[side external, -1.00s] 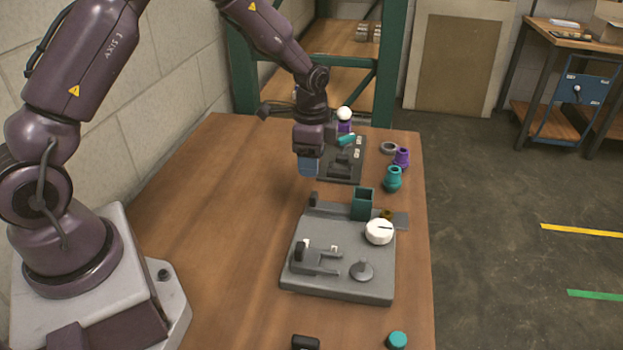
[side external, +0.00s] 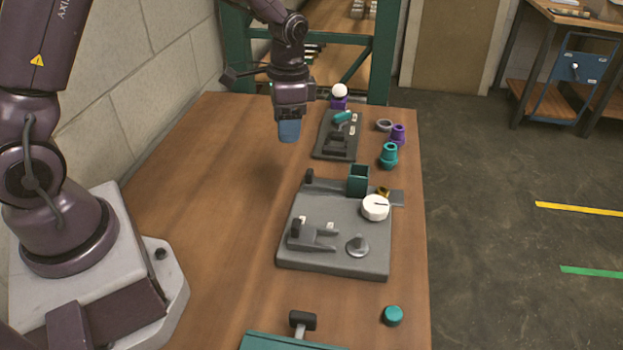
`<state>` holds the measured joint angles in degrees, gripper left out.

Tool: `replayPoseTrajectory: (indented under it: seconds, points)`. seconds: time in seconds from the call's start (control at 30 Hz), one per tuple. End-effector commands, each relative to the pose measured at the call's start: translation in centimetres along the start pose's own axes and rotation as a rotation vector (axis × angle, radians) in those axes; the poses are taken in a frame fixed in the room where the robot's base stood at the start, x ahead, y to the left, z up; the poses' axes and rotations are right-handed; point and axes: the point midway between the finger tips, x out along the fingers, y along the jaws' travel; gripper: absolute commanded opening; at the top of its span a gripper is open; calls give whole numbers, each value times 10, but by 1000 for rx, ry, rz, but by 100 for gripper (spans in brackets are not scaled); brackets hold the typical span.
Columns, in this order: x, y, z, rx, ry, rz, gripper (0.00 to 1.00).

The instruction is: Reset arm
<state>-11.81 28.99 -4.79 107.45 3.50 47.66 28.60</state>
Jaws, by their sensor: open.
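My gripper (side external: 289,131) hangs above the far left part of the wooden table, pointing down, with blue at its tip. It is open, and I see nothing held in it. It is left of the far dark fixture board (side external: 322,148) and apart from it. A teal part (side external: 342,117) lies on that board. A white ball-shaped bulb (side external: 339,91) sits on a purple base (side external: 339,103) behind the board.
Purple (side external: 398,134) and teal (side external: 389,155) lamp parts and a grey ring (side external: 384,125) stand along the right edge. A teal cap (side external: 393,316) and a hammer-like tool (side external: 302,321) are at the front. The table's left middle (side external: 215,190) is clear.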

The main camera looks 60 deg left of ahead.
Motion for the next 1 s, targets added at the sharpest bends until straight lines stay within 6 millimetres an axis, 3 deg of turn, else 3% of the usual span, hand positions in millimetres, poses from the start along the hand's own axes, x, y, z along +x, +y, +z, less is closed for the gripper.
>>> replayPoseTrajectory:
  seconds: [0.4, 0.7, 1.0]
  points:
    - [-104, 69, 85, -357, 172, -76, 55]
    - [-143, 114, 144, -442, 401, -97, 55]
    - [-166, 128, 158, -403, 551, -119, 55]
